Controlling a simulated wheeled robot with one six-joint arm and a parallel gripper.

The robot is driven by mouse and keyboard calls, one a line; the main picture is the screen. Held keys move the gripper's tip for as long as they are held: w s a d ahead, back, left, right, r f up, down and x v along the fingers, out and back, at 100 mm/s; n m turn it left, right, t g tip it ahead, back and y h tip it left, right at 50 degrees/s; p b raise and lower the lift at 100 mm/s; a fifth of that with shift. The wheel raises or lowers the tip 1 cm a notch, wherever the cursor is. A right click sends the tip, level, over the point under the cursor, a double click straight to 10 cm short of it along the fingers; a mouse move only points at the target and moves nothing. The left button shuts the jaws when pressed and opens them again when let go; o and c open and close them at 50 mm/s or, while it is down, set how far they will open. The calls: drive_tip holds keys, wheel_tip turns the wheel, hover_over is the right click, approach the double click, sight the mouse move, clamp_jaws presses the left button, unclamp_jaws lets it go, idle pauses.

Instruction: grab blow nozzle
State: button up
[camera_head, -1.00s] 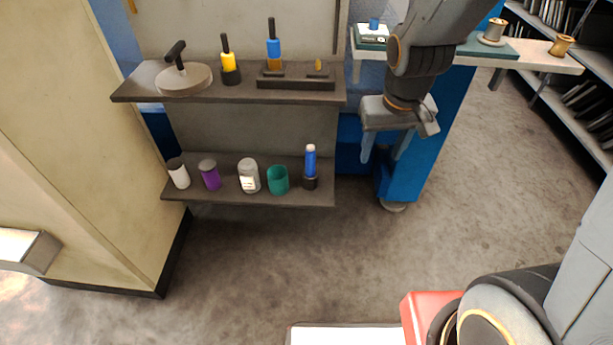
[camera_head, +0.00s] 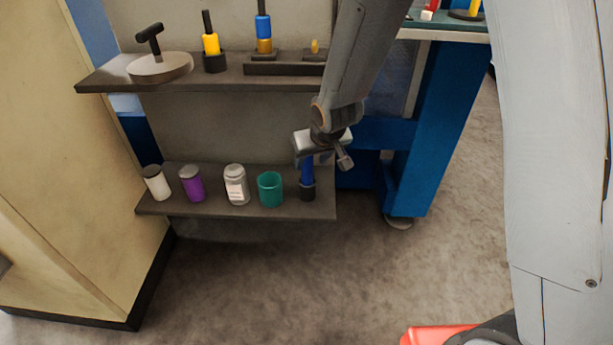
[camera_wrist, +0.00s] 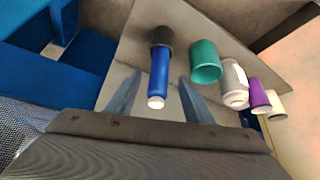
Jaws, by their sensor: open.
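The blow nozzle (camera_head: 307,172) is a blue cylinder standing upright in a black holder (camera_head: 307,192) at the right end of the lower shelf. In the wrist view the nozzle (camera_wrist: 160,72) shows its pale tip towards my gripper's palm. My gripper (camera_head: 322,158) is open just above and around it. In the wrist view the fingers of my gripper (camera_wrist: 160,84) lie one on each side of the nozzle, with gaps left. In the head view my gripper hides the nozzle's top.
A teal cup (camera_head: 270,189) stands close beside the nozzle. A white-grey jar (camera_head: 236,186), a purple container (camera_head: 192,184) and a white one (camera_head: 156,183) stand farther left. The upper shelf (camera_head: 110,77) holds tools. A blue frame (camera_head: 425,150) stands to the right.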

sight(309, 164)
drive_tip(key=b+x, duration=0.2)
drive_tip(key=x, duration=0.3)
drive_tip(key=shift+f, duration=0.1)
clamp_jaws()
drive_tip(key=shift+r, duration=0.2)
